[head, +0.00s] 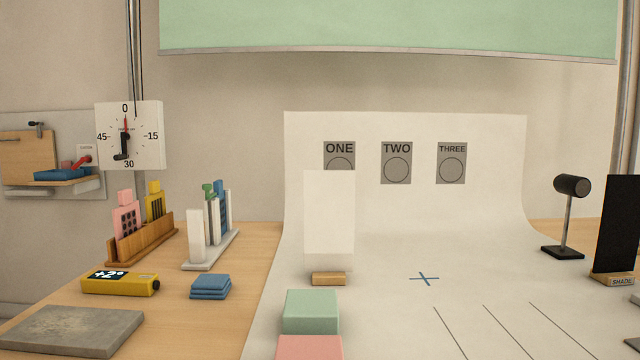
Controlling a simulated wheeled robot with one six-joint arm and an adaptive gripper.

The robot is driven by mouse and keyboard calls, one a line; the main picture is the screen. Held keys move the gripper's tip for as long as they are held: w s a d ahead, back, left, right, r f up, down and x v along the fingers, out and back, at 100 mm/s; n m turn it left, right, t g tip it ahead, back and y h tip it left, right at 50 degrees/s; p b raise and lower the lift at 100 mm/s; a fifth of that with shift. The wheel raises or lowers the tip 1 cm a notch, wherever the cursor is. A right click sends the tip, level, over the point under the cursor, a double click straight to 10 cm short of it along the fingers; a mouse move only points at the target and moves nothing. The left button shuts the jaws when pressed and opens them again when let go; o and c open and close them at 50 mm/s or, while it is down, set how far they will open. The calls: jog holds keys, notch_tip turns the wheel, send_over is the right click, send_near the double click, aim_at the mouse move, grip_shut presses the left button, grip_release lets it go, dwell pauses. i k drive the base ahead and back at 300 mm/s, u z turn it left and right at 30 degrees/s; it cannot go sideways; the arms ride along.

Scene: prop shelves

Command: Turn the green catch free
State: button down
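I cannot make out a green catch in the head view. The wall board (85,130) at the far left carries a wooden flap (25,158), a small dark fitting (36,129) above it, and a red lever (82,161) beside a small label plate. A blue tray (62,175) sits on the little wooden ledge below. The fitting is too small to tell its kind, and it looks dark, not green. My gripper is not in view.
A white dial (145,134) hangs right of the board. Racks of cards (140,240), a yellow gauge (120,283), blue pads (210,287) and a grey slab (72,331) stand on the left table. A white panel (329,220), a green block (311,311) and a lamp (567,215) stand on the backdrop sheet.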

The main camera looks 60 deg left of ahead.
aim_at(207, 187)
jog(key=z, duration=0.95)
jog(key=k, duration=2)
jog(key=u, duration=1.95)
